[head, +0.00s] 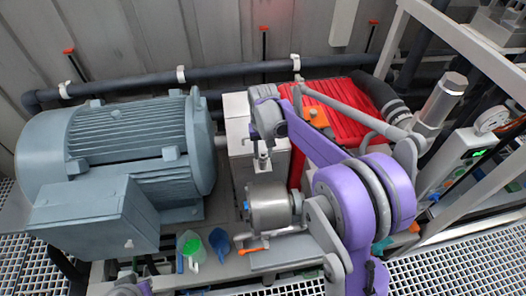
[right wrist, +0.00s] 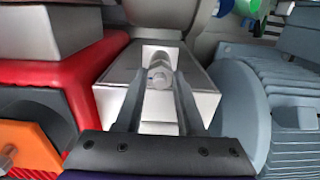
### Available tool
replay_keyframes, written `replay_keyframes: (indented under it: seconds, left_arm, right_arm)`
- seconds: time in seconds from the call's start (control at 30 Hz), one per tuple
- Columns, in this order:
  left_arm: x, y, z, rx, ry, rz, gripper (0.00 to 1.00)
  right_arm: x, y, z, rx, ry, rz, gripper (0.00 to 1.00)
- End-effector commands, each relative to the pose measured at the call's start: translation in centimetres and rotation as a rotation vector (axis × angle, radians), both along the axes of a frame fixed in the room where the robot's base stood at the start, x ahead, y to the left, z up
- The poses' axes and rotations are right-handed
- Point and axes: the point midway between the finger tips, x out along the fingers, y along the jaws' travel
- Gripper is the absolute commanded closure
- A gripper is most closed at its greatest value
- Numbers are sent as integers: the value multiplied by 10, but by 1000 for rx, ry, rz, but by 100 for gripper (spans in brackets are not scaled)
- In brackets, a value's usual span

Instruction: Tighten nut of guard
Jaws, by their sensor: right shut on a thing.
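The guard (head: 239,139) appears to be the pale grey box between the motor and the red block; it also shows in the right wrist view (right wrist: 205,98). A bolt-like nut (right wrist: 158,78) sits in a recess in its top. My right gripper (head: 262,160) points down at the guard from above. Its two fingers (right wrist: 158,95) close in on either side of the nut, which shows between them. In the head view the fingertips are small and the nut is hard to make out. A small part of my left arm (head: 130,288) shows at the bottom edge; its jaws are unclear.
A large blue-grey motor (head: 130,150) stands left of the guard. A red ribbed block (head: 345,100) with an orange part (head: 317,114) is right. A steel cylinder (head: 268,207) lies in front. A green jug (head: 193,252) and blue funnel (head: 219,241) stand near the front.

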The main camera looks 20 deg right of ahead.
Motion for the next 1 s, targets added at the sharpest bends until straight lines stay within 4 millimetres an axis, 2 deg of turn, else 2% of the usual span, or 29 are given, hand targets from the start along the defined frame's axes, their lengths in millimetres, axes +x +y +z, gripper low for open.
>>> replay_keyframes:
  seconds: [0.2,0.23,0.4,0.77,0.87,1.0]
  left_arm:
    - [0,0,0,0,0,0,100]
    - [0,0,0,0,0,0,100]
    - [0,0,0,0,0,0,100]
    - [0,0,0,0,0,0,100]
    - [0,0,2,0,-1,0,100]
    - [1,0,4,0,-2,0,100]
  right_arm:
    - [0,0,0,0,0,-2,100]
    - [0,0,0,0,0,-2,61]
    - [0,0,0,0,0,-1,32]
    - [0,0,6,0,0,0,32]
    - [0,0,19,0,0,0,32]
    - [0,0,48,0,0,-1,32]
